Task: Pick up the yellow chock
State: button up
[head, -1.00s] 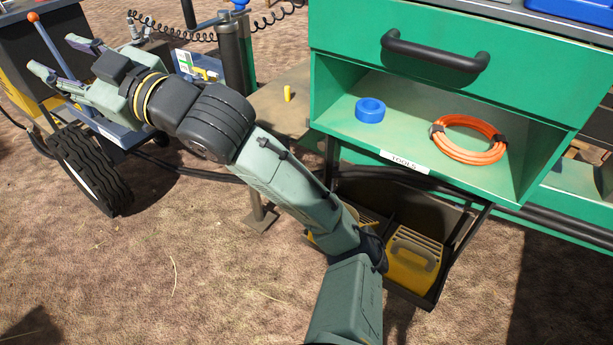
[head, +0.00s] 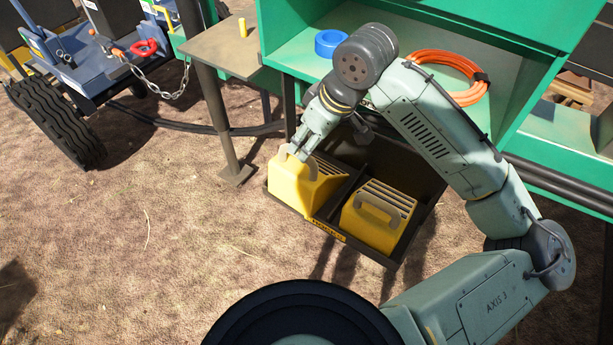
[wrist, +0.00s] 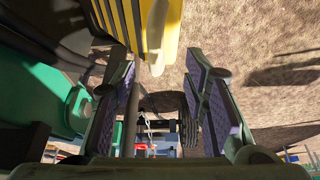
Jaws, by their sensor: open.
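Two yellow chocks with grey handles and slotted faces sit in a dark holder (head: 437,190) below the green cabinet. The left chock (head: 301,190) is tilted upward at the holder's left end. The right chock (head: 370,225) sits in the other compartment. My gripper (head: 293,153) is at the top of the left chock, by its handle. In the wrist view, my open fingers (wrist: 160,80) stand apart, with the left chock (wrist: 153,22) and its pale handle at the top, near the gap between the fingertips. Contact with the handle cannot be told.
Above the holder is the green cabinet's open shelf, with a blue ring (head: 330,42) and an orange hose coil (head: 452,78). A small side table (head: 215,47) on a post stands to the left and bears a yellow peg (head: 242,27). Bare ground lies in front.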

aim_at(299, 150)
jog(key=x, duration=0.8)
jog(key=shift+w, duration=0.4)
grip_shut()
dwell(0.6)
jog(key=shift+r, duration=0.1)
